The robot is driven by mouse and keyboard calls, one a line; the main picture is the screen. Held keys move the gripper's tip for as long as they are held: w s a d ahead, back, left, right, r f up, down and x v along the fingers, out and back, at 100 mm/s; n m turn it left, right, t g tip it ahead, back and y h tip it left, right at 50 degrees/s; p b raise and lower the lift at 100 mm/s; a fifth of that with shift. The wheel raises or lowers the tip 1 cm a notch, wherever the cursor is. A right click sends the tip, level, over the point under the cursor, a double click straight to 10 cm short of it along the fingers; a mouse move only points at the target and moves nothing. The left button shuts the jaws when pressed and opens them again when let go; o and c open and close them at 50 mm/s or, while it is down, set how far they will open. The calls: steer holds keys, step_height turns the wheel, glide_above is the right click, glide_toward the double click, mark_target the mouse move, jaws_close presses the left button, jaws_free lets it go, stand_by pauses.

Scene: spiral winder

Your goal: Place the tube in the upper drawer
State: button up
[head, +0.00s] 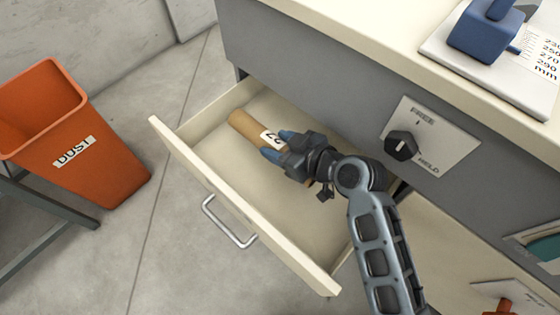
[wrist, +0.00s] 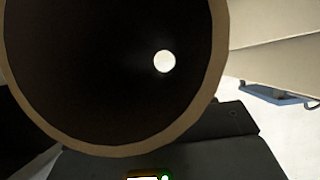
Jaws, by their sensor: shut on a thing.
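The brown cardboard tube (head: 246,125), with a white label, is inside the open upper drawer (head: 190,131). My gripper (head: 273,146) is shut on the tube near its label, with its blue fingertips over it. The wrist view looks into the tube's round open end (wrist: 219,60), with a bright spot in its dark inside. I cannot tell whether the tube touches the drawer floor. My gripper and arm hide part of the tube.
An orange bin (head: 60,120) marked DUST stands at the left. The grey cabinet has a dark knob (head: 401,146) on a FREE/HOLD plate right of the drawer. A blue device (head: 487,32) sits on the counter above. The drawer's front half is clear.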

steer(key=shift+f+b, duration=0.85)
steer(key=shift+f, duration=2.65)
steer(key=o, duration=1.1)
steer(key=shift+f, duration=0.1)
steer(key=shift+c, duration=0.2)
steer(key=shift+r, duration=0.2)
steer(key=p+v, duration=0.1)
steer(key=v, duration=0.6)
steer(key=shift+s+d, duration=0.15)
